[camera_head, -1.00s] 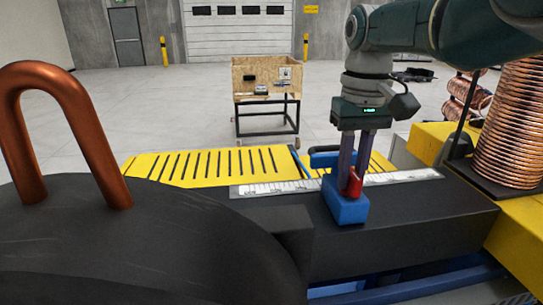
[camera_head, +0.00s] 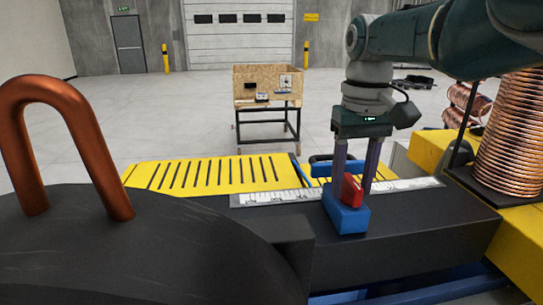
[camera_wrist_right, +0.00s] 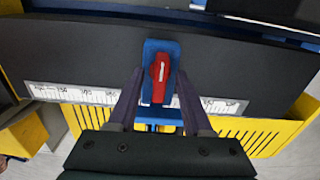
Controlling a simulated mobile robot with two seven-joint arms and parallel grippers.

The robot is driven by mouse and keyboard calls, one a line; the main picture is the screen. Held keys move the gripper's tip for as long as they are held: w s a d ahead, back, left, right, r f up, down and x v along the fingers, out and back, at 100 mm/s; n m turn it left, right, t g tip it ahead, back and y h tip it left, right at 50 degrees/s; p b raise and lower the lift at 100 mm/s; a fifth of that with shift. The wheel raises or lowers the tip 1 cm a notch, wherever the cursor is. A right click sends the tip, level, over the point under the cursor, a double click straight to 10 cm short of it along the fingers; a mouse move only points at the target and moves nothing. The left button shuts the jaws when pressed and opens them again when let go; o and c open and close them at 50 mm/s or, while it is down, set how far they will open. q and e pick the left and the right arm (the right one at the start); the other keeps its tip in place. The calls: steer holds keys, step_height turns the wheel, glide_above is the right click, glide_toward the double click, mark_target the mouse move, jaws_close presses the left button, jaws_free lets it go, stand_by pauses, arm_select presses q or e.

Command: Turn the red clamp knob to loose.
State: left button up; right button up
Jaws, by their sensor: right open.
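The red clamp knob (camera_head: 352,190) sits on top of the blue clamp block (camera_head: 347,217) on the dark beam. In the right wrist view the knob (camera_wrist_right: 160,78) lies lengthwise along the blue block (camera_wrist_right: 152,50), with a white mark on its face. My right gripper (camera_head: 354,186) points down over the block and is open. Its fingers stand on either side of the knob, and in the right wrist view gaps show between the knob and the fingers (camera_wrist_right: 160,88). My left gripper is not in view.
A white ruler strip (camera_head: 270,198) runs along the dark beam (camera_head: 420,215). Yellow slatted plates (camera_head: 215,170) lie behind it. A bent copper tube (camera_head: 85,125) rises at the left, and a copper coil (camera_head: 512,135) stands at the right. A wooden crate (camera_head: 267,85) is farther back.

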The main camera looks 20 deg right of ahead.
mark_target(352, 180)
step_height(352, 180, up, 5)
steer(key=p, duration=0.2)
steer(key=shift+w+f+p, duration=0.1)
steer(key=shift+p, duration=0.25)
step_height(352, 180, up, 4)
steer(key=shift+f+b, duration=0.15)
steer(key=shift+b, duration=0.25)
steer(key=shift+r, duration=0.7)
